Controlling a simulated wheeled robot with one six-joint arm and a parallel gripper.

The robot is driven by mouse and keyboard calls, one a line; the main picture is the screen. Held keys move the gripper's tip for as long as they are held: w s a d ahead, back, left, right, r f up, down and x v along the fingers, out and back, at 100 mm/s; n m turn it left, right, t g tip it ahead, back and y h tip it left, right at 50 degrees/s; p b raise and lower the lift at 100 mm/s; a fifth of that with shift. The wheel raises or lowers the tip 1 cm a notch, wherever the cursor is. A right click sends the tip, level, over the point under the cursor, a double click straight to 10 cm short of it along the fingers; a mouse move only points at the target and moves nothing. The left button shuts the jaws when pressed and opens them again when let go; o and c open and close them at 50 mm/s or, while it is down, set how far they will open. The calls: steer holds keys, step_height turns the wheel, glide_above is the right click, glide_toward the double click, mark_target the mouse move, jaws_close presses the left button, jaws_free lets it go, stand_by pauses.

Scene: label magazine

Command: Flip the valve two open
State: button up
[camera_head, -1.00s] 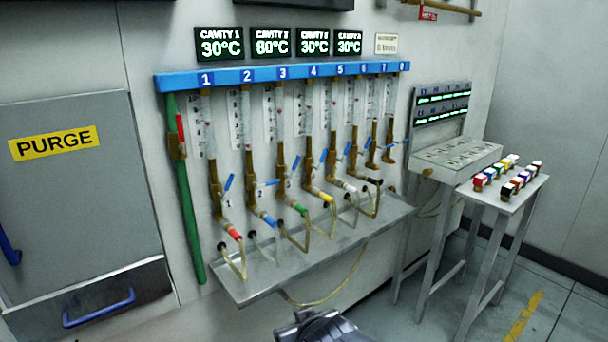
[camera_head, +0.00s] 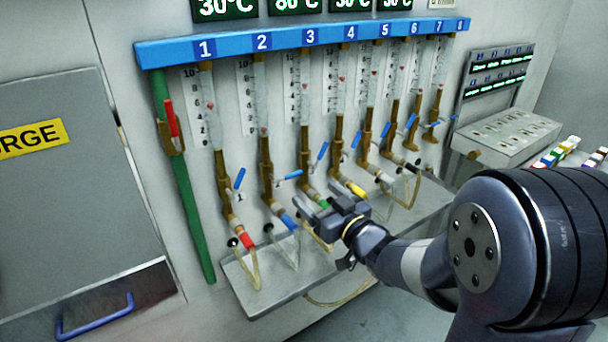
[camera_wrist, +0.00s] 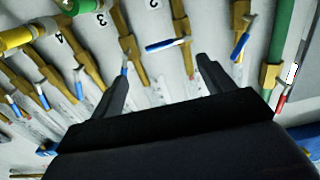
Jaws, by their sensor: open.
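Valve two is on the second brass fitting (camera_head: 267,180) of the row. Its blue lever (camera_head: 290,175) lies nearly level across the fitting and points right. In the wrist view, which is upside down, the lever (camera_wrist: 163,46) points left. My gripper (camera_head: 308,212) is open and empty, in front of the lower part of the row, below and right of the lever. In the wrist view the lever lies beyond and between the two fingertips (camera_wrist: 160,70), with no visible contact.
Valve one's lever (camera_head: 239,179) and valve three's lever (camera_head: 323,151) stand steeply tilted on either side. A blue manifold (camera_head: 225,45) runs above. Hoses hang over a metal shelf (camera_head: 258,298) below. A green pipe (camera_head: 190,200) stands left.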

mark_target(294, 176)
steer(key=p+x, duration=0.1)
steer(key=x, duration=0.7)
steer(key=shift+w+a, duration=0.25)
steer(key=shift+c, duration=0.5)
steer(key=c, duration=1.3)
